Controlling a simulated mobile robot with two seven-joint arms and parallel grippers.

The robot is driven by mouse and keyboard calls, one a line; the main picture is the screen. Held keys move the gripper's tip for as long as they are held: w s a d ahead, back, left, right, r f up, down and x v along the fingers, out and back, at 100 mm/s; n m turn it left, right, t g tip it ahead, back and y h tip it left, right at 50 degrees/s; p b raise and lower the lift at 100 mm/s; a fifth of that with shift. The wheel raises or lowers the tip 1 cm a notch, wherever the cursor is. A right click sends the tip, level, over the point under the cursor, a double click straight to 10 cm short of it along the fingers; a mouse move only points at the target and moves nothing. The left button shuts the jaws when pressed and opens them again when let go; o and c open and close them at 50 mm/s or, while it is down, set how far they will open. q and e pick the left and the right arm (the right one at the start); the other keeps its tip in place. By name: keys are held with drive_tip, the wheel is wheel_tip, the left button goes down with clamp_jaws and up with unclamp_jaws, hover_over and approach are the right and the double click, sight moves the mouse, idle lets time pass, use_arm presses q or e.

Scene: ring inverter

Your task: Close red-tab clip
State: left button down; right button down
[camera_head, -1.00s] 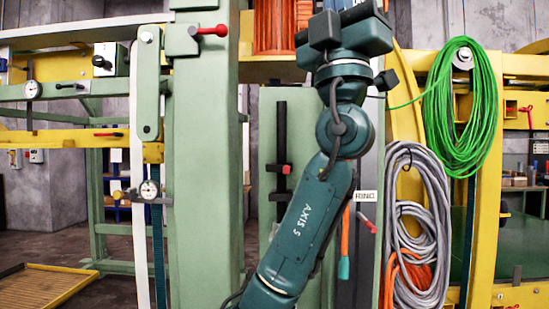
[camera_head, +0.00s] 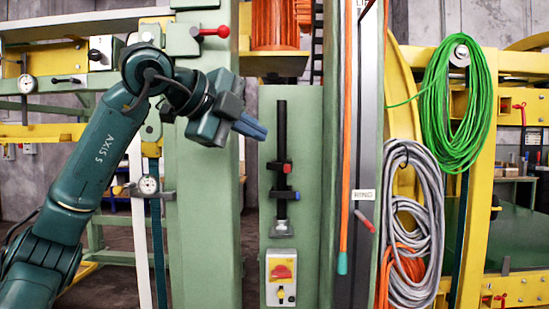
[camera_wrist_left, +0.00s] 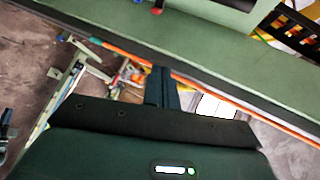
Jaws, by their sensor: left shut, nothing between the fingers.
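The red-tab clip (camera_head: 280,167) sits on a black vertical rod (camera_head: 282,130) fixed to the green panel; its red tab is at the right side. Whether the clip is open or closed I cannot tell. A similar clip with a blue tab (camera_head: 296,196) sits just below it. My left gripper (camera_head: 252,128) is shut and empty, to the left of the rod and a little above the red-tab clip, apart from it in the picture. The left wrist view shows the shut fingers (camera_wrist_left: 162,88) and, at its top edge, a small red part (camera_wrist_left: 157,11) on the green panel. My right gripper is out of view.
A yellow box with a red switch (camera_head: 281,272) is below the rod. A green post (camera_head: 203,220) stands left of it. Orange hose (camera_head: 348,140), grey cable (camera_head: 438,200) and green cable (camera_head: 430,105) hang at the right. A red-knobbed lever (camera_head: 222,31) is above.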

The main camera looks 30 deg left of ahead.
use_arm(q)
drive_tip(key=s+a+f+n+y, duration=0.1)
drive_tip(key=s+a+f+y, duration=0.1)
drive_tip(key=a, duration=0.2)
drive_tip(key=p, duration=0.1)
approach(285, 169)
wheel_tip(285, 169, down, 2)
drive_tip(key=w, duration=0.2)
drive_tip(key=w+p, duration=0.1)
drive_tip(key=w, duration=0.2)
drive_tip(key=shift+d+f+g+p, duration=0.1)
drive_tip(key=shift+f+g+p, duration=0.1)
drive_tip(key=shift+g+p, duration=0.2)
drive_tip(key=shift+w+f, duration=0.1)
drive_tip(key=shift+w, duration=0.3)
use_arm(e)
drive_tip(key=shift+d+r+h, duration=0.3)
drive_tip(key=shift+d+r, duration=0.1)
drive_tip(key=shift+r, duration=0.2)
use_arm(q)
drive_tip(key=shift+w+d, duration=0.1)
drive_tip(key=shift+d, duration=0.1)
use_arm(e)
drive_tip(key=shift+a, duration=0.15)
